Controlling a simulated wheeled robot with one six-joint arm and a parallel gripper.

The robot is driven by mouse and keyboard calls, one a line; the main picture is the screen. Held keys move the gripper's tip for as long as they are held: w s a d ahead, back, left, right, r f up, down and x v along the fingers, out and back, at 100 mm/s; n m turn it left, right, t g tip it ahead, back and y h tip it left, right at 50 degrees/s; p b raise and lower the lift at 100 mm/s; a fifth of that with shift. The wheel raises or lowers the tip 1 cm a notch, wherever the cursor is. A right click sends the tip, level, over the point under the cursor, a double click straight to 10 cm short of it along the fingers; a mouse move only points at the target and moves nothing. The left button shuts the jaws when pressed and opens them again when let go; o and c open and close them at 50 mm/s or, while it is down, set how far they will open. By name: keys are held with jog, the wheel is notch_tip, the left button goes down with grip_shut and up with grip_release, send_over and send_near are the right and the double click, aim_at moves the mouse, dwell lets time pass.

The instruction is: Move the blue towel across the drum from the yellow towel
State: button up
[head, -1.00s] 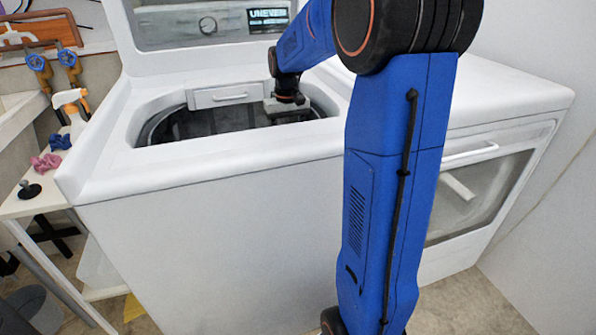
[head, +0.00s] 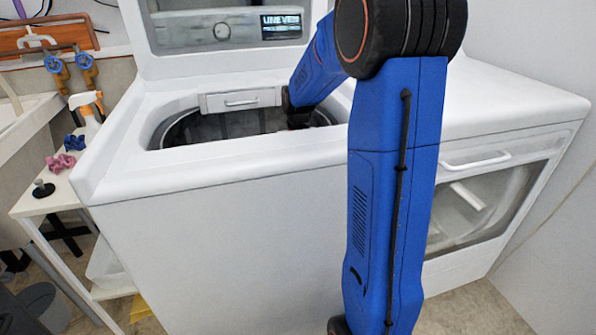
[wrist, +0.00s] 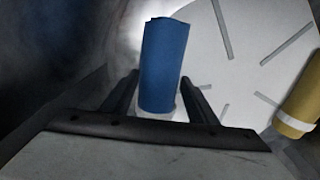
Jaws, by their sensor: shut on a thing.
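The blue towel (wrist: 165,65) is a rolled cylinder with a pale band near its lower end. It is between the fingers of my gripper (wrist: 158,100) in the wrist view, and the gripper is shut on it. The yellow towel (wrist: 300,105), also rolled with a white band, lies at the right edge of the wrist view, apart from the blue one. The drum's pale, ribbed bottom (wrist: 240,55) shows behind them. In the head view my arm reaches into the washer opening (head: 215,125); the gripper and both towels are hidden there.
The washer's front rim (head: 230,152) and raised lid (head: 232,30) bound the opening. A dryer (head: 500,150) stands at the right. A side table (head: 48,205) at the left holds a spray bottle (head: 88,110) and small items.

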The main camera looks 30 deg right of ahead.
jog(key=shift+f, duration=0.1)
jog(key=o, duration=1.4)
notch_tip(320, 180, up, 12)
jog(key=shift+r, duration=0.15)
